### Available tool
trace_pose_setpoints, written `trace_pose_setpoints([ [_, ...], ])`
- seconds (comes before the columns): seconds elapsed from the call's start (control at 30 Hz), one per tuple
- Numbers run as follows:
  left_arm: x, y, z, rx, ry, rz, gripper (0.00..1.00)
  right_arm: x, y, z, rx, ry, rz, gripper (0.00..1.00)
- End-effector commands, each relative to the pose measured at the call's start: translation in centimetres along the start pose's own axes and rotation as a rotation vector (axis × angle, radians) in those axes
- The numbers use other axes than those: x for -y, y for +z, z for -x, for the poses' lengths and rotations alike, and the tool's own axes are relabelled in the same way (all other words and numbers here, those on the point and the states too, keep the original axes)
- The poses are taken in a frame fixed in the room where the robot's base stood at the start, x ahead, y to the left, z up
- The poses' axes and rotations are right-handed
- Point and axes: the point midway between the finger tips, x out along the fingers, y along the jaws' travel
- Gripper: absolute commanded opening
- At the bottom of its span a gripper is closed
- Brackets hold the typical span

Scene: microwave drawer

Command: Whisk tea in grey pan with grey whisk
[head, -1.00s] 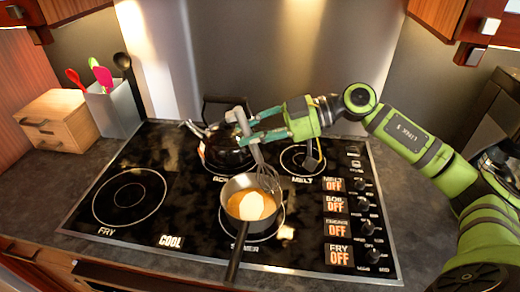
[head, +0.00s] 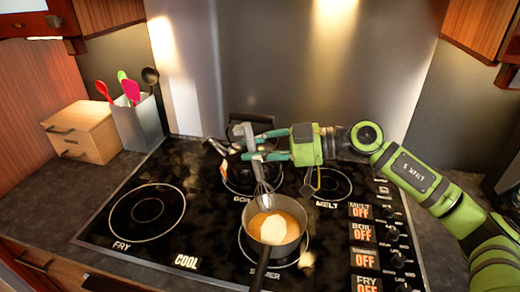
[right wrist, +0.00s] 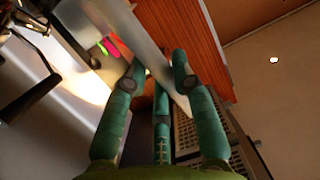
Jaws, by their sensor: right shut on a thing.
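The grey pan (head: 300,236) sits on the front middle burner of the black stovetop. It holds orange-brown tea (head: 292,214) with a pale patch on top, and its dark handle points toward me. My right gripper (head: 250,146) is shut on the grey handle of the whisk (head: 250,140), above the back of the stove. The whisk hangs tilted, its wires (head: 264,198) down at the pan's far side. I cannot tell whether the wires touch the tea. In the right wrist view the grey whisk handle (right wrist: 150,50) lies between the gripper fingers (right wrist: 165,75). My left gripper is not in view.
A dark kettle (head: 236,172) stands on the back burner, behind the whisk. The front left burner (head: 147,212) is bare. A utensil holder (head: 138,122) and a wooden drawer box (head: 82,137) stand at the left. Control knobs (head: 398,260) line the stove's right side.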

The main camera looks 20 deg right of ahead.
Motion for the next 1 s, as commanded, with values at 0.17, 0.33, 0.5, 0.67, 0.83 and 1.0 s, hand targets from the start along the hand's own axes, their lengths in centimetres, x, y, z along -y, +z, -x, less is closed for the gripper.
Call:
trace_pose_setpoints([
  [0.17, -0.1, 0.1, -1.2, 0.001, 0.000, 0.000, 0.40, 0.0, 1.6, -0.3, 0.001, 0.000, -0.002, 0.00],
  [0.33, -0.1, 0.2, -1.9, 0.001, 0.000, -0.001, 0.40, 0.0, 3.0, -0.3, 0.001, 0.001, -0.001, 0.00],
  [0.5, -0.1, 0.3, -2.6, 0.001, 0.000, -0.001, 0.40, 0.0, 4.3, -0.3, 0.001, 0.000, -0.001, 0.00],
  [0.67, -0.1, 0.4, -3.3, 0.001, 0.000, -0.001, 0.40, 0.0, 5.7, -0.3, 0.001, 0.000, -0.001, 0.00],
  [0.83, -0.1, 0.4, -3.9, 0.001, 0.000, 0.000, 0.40, 0.0, 6.9, -0.4, 0.001, 0.000, 0.000, 0.00],
  [1.0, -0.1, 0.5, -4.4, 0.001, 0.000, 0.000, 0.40, 0.0, 7.9, -0.4, 0.000, 0.000, 0.000, 0.00],
])
